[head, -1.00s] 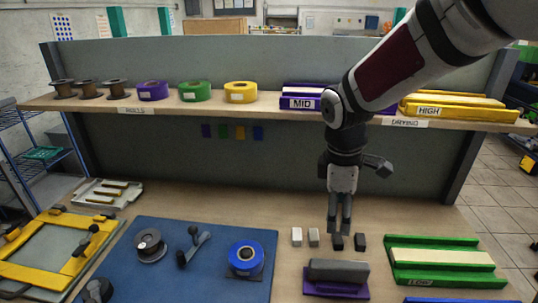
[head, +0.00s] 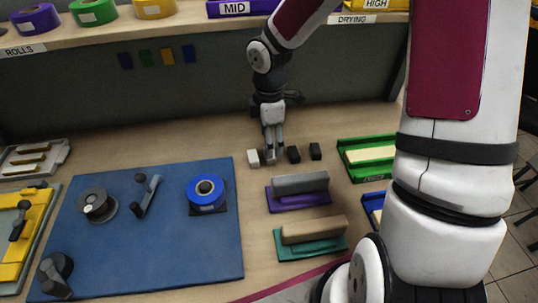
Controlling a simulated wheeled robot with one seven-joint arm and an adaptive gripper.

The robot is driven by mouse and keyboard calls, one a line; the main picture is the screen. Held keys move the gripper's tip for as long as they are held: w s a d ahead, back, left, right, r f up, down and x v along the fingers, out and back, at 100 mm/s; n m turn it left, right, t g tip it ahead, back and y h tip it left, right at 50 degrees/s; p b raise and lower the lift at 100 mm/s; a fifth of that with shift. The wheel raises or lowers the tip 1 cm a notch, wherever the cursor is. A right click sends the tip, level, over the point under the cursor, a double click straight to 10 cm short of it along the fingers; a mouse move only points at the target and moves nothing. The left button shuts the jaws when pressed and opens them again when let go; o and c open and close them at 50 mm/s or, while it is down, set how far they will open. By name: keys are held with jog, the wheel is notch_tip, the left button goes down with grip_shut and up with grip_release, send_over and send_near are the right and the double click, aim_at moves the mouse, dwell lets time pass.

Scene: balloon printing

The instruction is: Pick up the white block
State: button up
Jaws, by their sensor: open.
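The white block (head: 253,158) stands on the wooden table at the left end of a short row of small blocks. My gripper (head: 272,150) points straight down just to the right of the white block, with its fingers low over the grey block's place in the row. The grey block is mostly hidden behind the fingertips. The gripper is open, and I cannot tell whether its fingers touch anything. The white block is outside the fingers.
Two black blocks (head: 304,153) stand right of my gripper. A grey-topped purple tool (head: 298,190) and a brown-topped green tool (head: 310,235) lie in front. A blue mat (head: 150,240) is at left. A green tray (head: 368,173) is at right. The shelf (head: 200,30) overhangs behind.

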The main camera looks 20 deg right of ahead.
jog(key=shift+w+a+f, duration=0.15)
jog(key=shift+f, duration=1.25)
jog(key=shift+w+a+f, duration=0.1)
jog(key=shift+f, duration=1.25)
jog(key=c, duration=1.2)
